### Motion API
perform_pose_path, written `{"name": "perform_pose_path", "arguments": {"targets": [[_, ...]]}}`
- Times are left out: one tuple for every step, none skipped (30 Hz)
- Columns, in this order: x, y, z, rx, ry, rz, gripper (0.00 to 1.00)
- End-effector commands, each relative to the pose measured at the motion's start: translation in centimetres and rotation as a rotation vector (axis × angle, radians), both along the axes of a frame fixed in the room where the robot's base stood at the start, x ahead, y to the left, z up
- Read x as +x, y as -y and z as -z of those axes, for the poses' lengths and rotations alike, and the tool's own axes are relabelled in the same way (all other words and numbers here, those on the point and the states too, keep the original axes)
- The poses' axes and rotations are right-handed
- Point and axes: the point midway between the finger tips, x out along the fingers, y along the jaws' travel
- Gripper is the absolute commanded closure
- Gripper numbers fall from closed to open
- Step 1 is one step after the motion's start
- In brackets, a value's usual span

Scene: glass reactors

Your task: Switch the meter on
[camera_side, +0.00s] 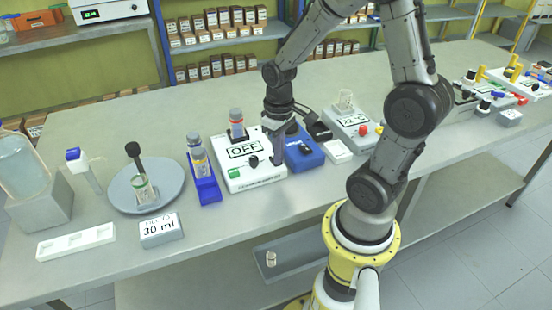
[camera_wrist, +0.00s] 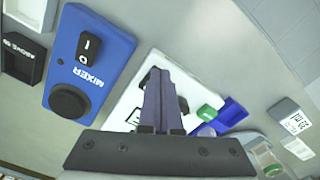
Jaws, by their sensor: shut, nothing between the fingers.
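The meter (camera_side: 262,180) is a white box on the bench, with a display (camera_side: 244,149) reading "OFF", a green button (camera_side: 234,173) at its front left and a dark knob (camera_side: 252,161). A vial with an orange band (camera_side: 237,125) stands at its back. My gripper (camera_side: 278,160) is shut and empty, pointing down over the right part of the meter. In the wrist view my shut fingers (camera_wrist: 158,78) cover part of the white meter (camera_wrist: 125,112), with dark parts showing on both sides of them. The green button (camera_wrist: 207,112) is to their right. Contact cannot be told.
A blue mixer box (camera_side: 308,158) with a rocker switch (camera_wrist: 88,47) stands close right of the meter. A blue holder with a vial (camera_side: 199,160) is at its left. A round plate (camera_side: 122,190) and a "30 ml" sign (camera_side: 160,230) are farther left.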

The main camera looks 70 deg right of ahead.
Motion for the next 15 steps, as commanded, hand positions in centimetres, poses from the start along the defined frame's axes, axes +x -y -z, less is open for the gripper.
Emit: {"name": "perform_pose_path", "arguments": {"targets": [[-0.02,-0.01,0.11,0.0,-0.001,0.0,1.0],[-0.02,-0.01,0.16,0.0,-0.001,0.0,1.0],[-0.02,-0.01,0.22,0.0,-0.001,0.0,1.0],[-0.02,-0.01,0.27,0.0,-0.001,0.0,1.0],[-0.02,-0.01,0.31,0.0,-0.001,0.0,1.0],[-0.02,-0.01,0.38,0.0,-0.001,0.0,1.0],[-0.02,-0.01,0.42,0.0,-0.001,0.0,1.0],[-0.02,-0.01,0.47,0.0,-0.001,0.0,1.0],[-0.03,-0.01,0.54,0.0,-0.001,0.0,1.0],[-0.03,-0.01,0.59,0.0,-0.001,0.0,1.0],[-0.03,-0.01,0.64,0.0,-0.001,0.0,1.0],[0.0,0.0,0.59,0.0,0.0,0.0,1.0],[0.0,0.01,0.55,0.0,0.0,0.0,1.0],[0.02,0.01,0.48,0.0,0.001,0.0,1.0],[0.04,0.02,0.31,0.0,0.001,0.0,1.0]]}}
